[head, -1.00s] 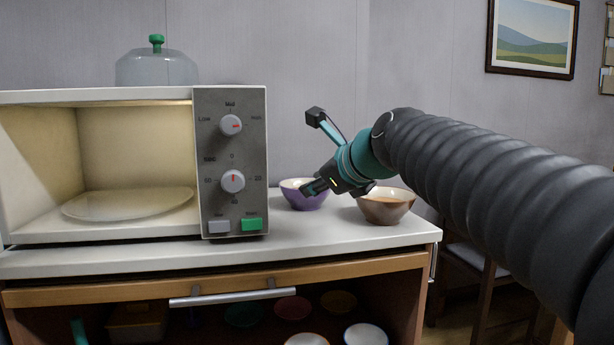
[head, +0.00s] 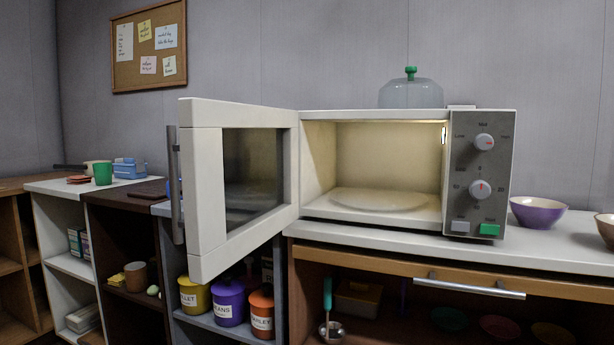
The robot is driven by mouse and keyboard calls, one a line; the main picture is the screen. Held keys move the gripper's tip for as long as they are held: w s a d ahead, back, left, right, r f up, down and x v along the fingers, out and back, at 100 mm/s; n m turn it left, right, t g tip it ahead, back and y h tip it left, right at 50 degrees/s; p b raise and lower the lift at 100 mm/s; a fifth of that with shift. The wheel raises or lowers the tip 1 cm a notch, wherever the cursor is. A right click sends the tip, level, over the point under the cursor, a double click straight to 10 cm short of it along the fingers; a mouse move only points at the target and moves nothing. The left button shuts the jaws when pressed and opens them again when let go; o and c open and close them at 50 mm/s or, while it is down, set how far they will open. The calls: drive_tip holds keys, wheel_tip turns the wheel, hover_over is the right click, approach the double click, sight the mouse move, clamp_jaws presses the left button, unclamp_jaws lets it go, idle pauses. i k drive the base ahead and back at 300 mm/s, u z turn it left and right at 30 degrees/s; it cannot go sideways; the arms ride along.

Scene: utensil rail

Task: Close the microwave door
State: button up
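The microwave (head: 481,190) stands on the white counter with its lit inside showing. Its door (head: 205,195) is hinged at the left of the opening and stands wide open, swung out toward me. The door has a dark window and a vertical grey handle (head: 175,185) on its outer edge at the left. A round plate (head: 380,199) lies inside the microwave. My gripper is not in view now.
A clear dome with a green knob (head: 411,94) sits on top of the microwave. A purple bowl (head: 538,213) and a brown bowl (head: 606,228) stand on the counter at right. Shelves with labelled canisters (head: 228,303) are below the door.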

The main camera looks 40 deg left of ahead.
sight(239, 162)
drive_tip(key=z, duration=1.95)
drive_tip(key=k, duration=1.75)
drive_tip(key=u, duration=2.55)
drive_tip(key=i, duration=0.5)
drive_tip(key=u, duration=1.1)
drive_tip(key=k, duration=0.95)
drive_tip(key=z, duration=0.75)
